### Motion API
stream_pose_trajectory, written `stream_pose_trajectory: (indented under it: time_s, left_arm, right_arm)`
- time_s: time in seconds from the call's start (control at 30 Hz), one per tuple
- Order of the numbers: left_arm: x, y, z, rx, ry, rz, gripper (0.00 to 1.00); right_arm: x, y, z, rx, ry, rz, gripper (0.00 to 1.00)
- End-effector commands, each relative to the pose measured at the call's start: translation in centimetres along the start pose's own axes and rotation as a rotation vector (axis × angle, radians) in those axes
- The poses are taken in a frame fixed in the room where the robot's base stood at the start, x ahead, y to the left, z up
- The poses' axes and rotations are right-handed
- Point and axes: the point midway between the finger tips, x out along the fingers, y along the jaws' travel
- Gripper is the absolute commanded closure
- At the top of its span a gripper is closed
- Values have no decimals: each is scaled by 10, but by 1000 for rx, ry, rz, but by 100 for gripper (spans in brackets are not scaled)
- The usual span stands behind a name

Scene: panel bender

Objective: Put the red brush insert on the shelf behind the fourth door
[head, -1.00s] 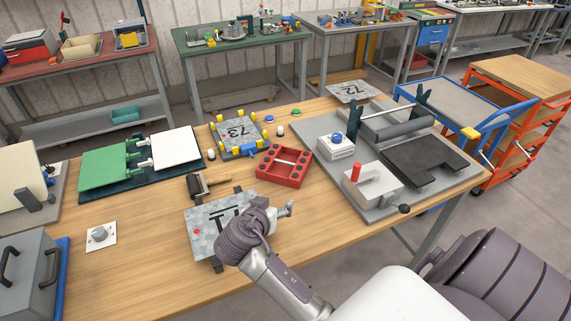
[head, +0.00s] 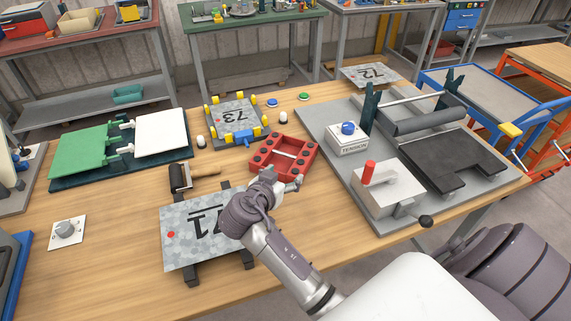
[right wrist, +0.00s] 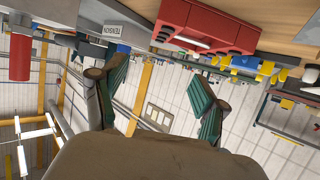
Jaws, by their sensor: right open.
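The red brush insert (head: 296,168), a red block-shaped holder with dark round holes and a pale bar across its middle, lies on the wooden workbench. It also shows at the top of the right wrist view (right wrist: 208,24). My right gripper (head: 287,184) is at its near edge, partly overlapping it in the head view; I cannot tell whether they touch. In the right wrist view its two green fingers (right wrist: 158,88) stand apart with nothing between them. My left gripper is not in view. No door shows clearly in these views.
A plate marked 71 (head: 190,240) lies under my right forearm. A brush roller (head: 181,178), plate 73 (head: 237,118), and a green and white hinged board (head: 90,152) stand left. A grey machine base (head: 335,170) with a tension box (head: 348,141) and red-handled block (head: 388,193) stands right.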

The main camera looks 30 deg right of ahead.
Motion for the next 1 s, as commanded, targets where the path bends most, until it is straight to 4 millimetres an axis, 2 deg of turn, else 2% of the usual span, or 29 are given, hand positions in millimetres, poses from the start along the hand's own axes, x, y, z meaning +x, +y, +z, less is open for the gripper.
stream_pose_trajectory:
  time_s: [0.03,0.1,0.23,0.4,0.53,0.77,1.0]
  left_arm:
    - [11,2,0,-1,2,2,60]
    - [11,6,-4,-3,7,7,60]
    - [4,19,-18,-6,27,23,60]
    - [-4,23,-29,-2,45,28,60]
    - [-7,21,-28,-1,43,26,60]
    - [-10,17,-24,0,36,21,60]
    - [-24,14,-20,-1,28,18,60]
  right_arm:
    - [4,0,10,0,0,0,27]
    - [7,0,10,-1,1,0,27]
    - [22,0,7,-3,3,3,27]
    - [56,0,6,-4,3,3,27]
    - [78,0,7,-3,2,2,27]
    - [93,0,9,-2,0,1,27]
    - [121,-4,11,-4,2,2,27]
